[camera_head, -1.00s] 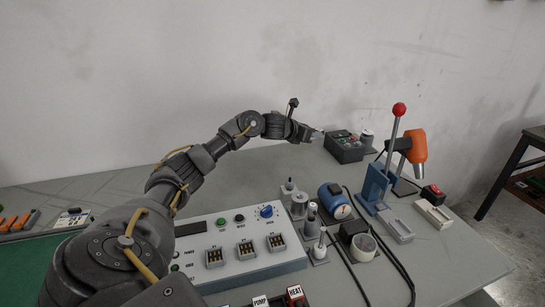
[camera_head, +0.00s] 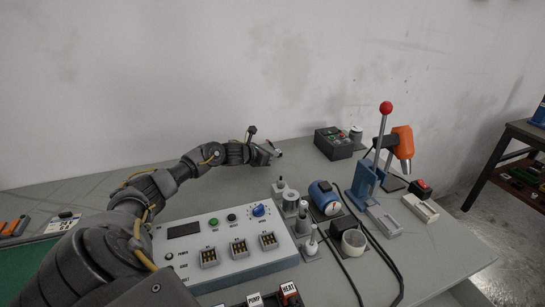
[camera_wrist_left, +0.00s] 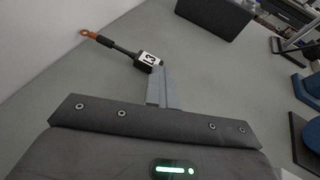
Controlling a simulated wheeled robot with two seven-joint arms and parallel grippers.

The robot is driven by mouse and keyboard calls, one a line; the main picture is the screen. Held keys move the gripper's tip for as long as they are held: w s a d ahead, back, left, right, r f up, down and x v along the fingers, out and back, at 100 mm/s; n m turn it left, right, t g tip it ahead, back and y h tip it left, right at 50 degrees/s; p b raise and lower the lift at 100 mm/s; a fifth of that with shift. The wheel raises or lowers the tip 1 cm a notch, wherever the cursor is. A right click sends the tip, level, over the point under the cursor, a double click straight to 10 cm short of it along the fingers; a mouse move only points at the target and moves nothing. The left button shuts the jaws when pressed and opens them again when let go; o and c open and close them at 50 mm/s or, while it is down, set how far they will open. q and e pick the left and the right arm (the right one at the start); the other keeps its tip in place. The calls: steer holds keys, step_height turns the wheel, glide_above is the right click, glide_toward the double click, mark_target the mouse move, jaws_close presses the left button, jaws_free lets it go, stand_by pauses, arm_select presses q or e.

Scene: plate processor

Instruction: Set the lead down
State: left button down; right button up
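My left gripper (camera_head: 272,151) reaches low over the back part of the grey table. In the left wrist view its grey fingers (camera_wrist_left: 161,88) are together at the end of the lead (camera_wrist_left: 122,49). The lead has a short dark body, an orange ring end pointing to the upper left, and a white numbered tag by the fingertips. My left gripper looks shut on the tagged end. The frames do not clearly show whether the lead touches the table. My right gripper is in neither view.
A dark box with buttons (camera_head: 333,143) stands right of the gripper. A white control panel (camera_head: 190,268) lies in front. A blue lever press (camera_head: 366,182) and an orange heat gun (camera_head: 402,142) stand to the right. Bare table (camera_head: 220,187) surrounds the gripper.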

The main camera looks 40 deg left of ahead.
arm_select(q)
steer(key=shift+f, duration=0.55)
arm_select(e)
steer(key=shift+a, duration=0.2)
arm_select(q)
steer(key=shift+f, duration=0.1)
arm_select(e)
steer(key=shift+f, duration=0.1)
